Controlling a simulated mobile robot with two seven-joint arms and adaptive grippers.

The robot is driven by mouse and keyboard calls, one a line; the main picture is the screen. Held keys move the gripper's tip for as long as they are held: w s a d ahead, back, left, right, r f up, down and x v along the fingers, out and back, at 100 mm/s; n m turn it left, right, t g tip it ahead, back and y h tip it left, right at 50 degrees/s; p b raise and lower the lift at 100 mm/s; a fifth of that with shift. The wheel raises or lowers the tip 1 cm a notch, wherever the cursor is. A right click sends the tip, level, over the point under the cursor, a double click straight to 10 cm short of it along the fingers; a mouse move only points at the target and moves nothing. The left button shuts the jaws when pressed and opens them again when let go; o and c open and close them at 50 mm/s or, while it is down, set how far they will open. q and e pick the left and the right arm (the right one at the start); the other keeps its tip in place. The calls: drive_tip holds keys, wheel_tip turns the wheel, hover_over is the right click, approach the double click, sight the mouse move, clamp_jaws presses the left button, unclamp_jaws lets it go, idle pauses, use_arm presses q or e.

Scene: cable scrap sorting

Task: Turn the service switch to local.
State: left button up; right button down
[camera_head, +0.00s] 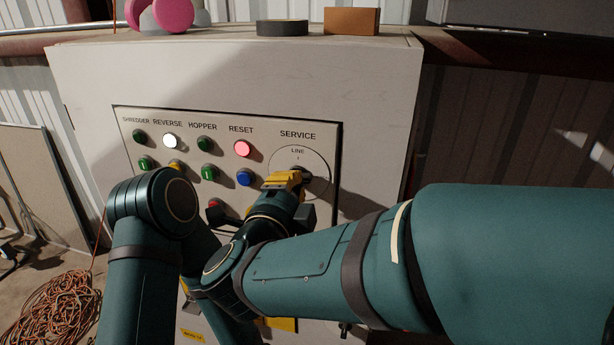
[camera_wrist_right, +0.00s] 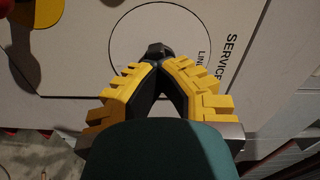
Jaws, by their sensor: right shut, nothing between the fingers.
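The service switch (camera_head: 305,171) is a dark knob in a thin circle on the panel, under the word SERVICE. LINE is printed at the circle's top; any other position labels are hidden by my right gripper or not legible. My right gripper (camera_head: 297,177), with yellow fingers, is at the knob and covers most of it. In the right wrist view the black knob (camera_wrist_right: 157,49) shows just beyond the closed fingertips (camera_wrist_right: 157,66), very near or touching; I cannot tell which. Nothing is between the fingers. The knob's pointing direction is unclear. My left gripper is not in view.
The panel has a lit white button (camera_head: 170,141), a lit red reset button (camera_head: 242,148), a blue button (camera_head: 244,177) and several green ones close by. Black tape (camera_head: 282,27) and a brown block (camera_head: 351,21) lie on the cabinet top. Orange cable (camera_head: 62,305) is heaped on the floor.

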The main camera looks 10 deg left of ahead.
drive_tip(key=shift+m, duration=1.5)
drive_tip(key=c, duration=0.9)
unclamp_jaws()
drive_tip(key=shift+o, duration=0.2)
drive_tip(key=s, duration=0.7)
drive_tip(key=shift+a, duration=0.2)
drive_tip(key=shift+f, duration=0.1)
